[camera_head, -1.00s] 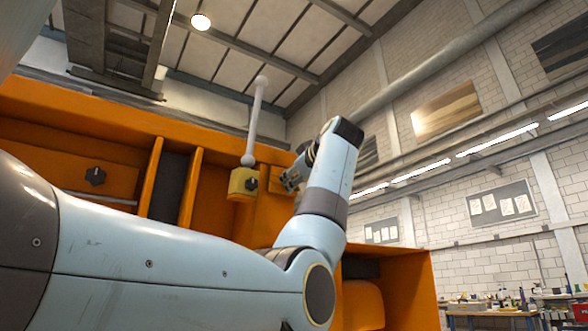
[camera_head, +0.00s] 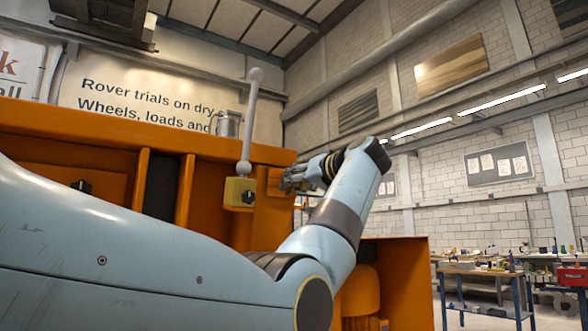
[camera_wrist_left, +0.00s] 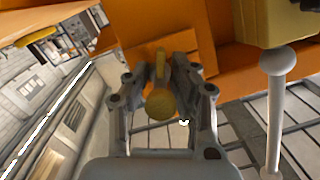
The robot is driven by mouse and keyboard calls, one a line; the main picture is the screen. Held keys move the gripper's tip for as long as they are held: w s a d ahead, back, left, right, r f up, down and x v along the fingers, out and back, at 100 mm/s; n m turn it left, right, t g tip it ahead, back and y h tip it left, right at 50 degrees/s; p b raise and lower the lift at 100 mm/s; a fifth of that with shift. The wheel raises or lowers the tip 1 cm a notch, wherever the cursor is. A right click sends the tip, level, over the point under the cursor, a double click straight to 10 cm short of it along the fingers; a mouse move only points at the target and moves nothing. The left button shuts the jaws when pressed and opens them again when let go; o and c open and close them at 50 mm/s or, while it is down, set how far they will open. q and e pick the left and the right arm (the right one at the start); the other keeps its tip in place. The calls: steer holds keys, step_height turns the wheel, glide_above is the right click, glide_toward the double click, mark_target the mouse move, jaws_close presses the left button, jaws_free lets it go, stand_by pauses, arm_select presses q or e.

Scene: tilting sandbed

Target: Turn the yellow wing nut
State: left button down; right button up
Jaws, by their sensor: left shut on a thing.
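The yellow wing nut (camera_wrist_left: 160,98) shows in the left wrist view between the fingers of my left gripper (camera_wrist_left: 158,82), with its rounded end toward the camera. My left gripper is shut on it, in front of an orange surface. In the head view my left gripper (camera_head: 290,181) is at an orange block beside the yellow lever box, and the wing nut is hidden there. My right gripper is in neither current view.
A pale lever with ball ends (camera_head: 249,120) rises from the yellow box (camera_head: 238,193), close left of my gripper. The orange frame (camera_head: 100,128) has a dark knob (camera_head: 81,187). A metal mug (camera_head: 229,124) stands on top. Workbenches (camera_head: 480,285) are at the right.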

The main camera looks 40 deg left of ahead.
arm_select(q)
steer(key=shift+r+m+g+p, duration=0.25)
steer(key=shift+m+g+p, duration=0.15)
steer(key=shift+m+p, duration=0.75)
steer(key=shift+f+m+y+p, duration=0.1)
steer(key=shift+m+y+p, duration=0.4)
steer(key=shift+m+p, duration=0.55)
steer(key=m+g+y+p, duration=0.1)
steer(key=m, duration=0.1)
steer(key=shift+f+m, duration=0.1)
steer(key=shift+m, duration=0.3)
steer(key=shift+w+f+m+g+y+p, duration=0.1)
steer(key=shift+m+g+y+p, duration=0.2)
steer(key=shift+m+p, duration=0.7)
steer(key=shift+m, duration=0.4)
steer(key=c, duration=1.1)
jaws_free()
steer(key=shift+c, duration=0.2)
